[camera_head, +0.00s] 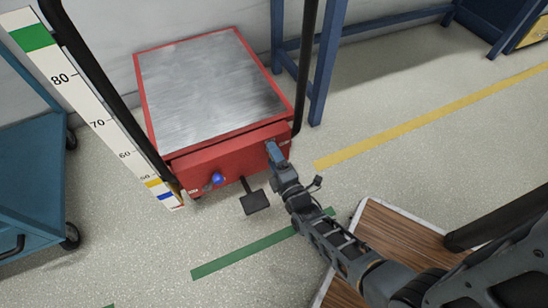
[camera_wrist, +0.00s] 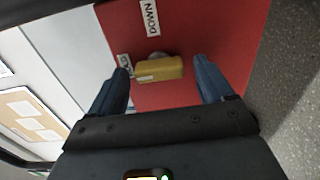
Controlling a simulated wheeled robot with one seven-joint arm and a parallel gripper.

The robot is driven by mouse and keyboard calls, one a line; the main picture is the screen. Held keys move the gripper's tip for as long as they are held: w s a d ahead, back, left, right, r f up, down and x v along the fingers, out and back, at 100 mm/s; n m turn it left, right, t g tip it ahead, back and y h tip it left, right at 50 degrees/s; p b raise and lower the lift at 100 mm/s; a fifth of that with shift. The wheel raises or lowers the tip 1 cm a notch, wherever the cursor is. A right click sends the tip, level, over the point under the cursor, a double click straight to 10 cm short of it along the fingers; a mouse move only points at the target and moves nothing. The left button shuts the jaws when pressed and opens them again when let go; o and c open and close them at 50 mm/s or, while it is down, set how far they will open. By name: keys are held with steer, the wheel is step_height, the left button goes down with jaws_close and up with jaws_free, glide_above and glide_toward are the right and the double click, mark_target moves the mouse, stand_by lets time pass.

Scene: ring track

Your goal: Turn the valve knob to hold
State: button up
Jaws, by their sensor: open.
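The valve knob (camera_wrist: 158,70) is a yellow bar-shaped handle on the red front panel (camera_wrist: 185,25) of a lift cart. In the wrist view it lies crosswise between the two blue fingers of my gripper (camera_wrist: 161,69), with a gap at both sides. A smaller label (camera_wrist: 123,61) is left of the knob, partly hidden by the left finger and not readable. In the head view my gripper (camera_head: 276,152) is at the right end of the cart's front and hides the knob.
The lift cart has a grey metal platform (camera_head: 210,82), a blue knob (camera_head: 217,178) and a black pedal (camera_head: 256,201). A numbered scale (camera_head: 95,105) stands at its left. A teal cart (camera_head: 30,190) is at far left, a blue frame (camera_head: 325,60) behind right.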

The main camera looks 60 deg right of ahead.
steer(key=p+v, duration=0.2)
steer(key=v, duration=0.5)
steer(key=shift+s+a, duration=0.25)
steer(key=shift+s, duration=0.05)
steer(key=s+a+r+m+y, duration=0.3)
steer(key=s+a+r+m, duration=0.1)
steer(key=s+a+r, duration=0.4)
steer(key=s+a+r+m+y, duration=0.2)
steer(key=s+a+r+m, duration=0.15)
steer(key=r, duration=0.35)
steer(key=s+a+r+m+y, duration=0.2)
steer(key=s+r+y, duration=0.15)
steer(key=r, duration=0.35)
step_height(320, 180, up, 43)
steer(key=s+m+y+p, duration=0.1)
steer(key=s+m+p, duration=0.1)
steer(key=p, duration=3.1)
steer(key=shift+s+a+r, duration=0.15)
steer(key=shift+s+a, duration=0.05)
steer(key=shift+a, duration=0.1)
steer(key=shift+y, duration=0.25)
